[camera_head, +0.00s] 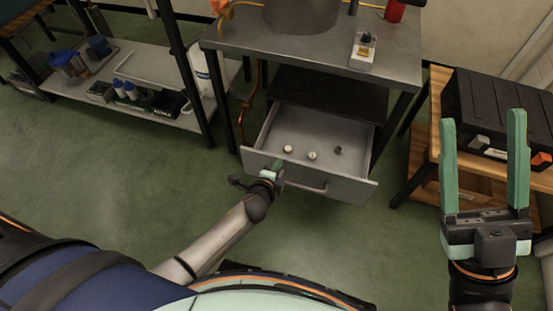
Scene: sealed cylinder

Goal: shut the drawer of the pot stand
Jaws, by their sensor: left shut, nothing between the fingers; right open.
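The pot stand (225,38) is a grey metal table at the top middle. Its grey drawer (350,187) is pulled well out, with a bar handle (305,184) on its front. Three small round objects (312,155) lie inside the drawer. My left gripper (279,164) is shut and empty, at the left part of the drawer front, left of the handle. Its fingertips overlap the top edge of the front; I cannot tell whether they touch it. My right gripper (483,165) is open and empty, raised at the right, with its two green fingers pointing up.
A large metal pot (300,12) and a small device (363,48) stand on the pot stand. A shelf with bottles (150,105) is at the left. A wooden bench (442,77) with a black case (500,105) is at the right. Green floor in front is clear.

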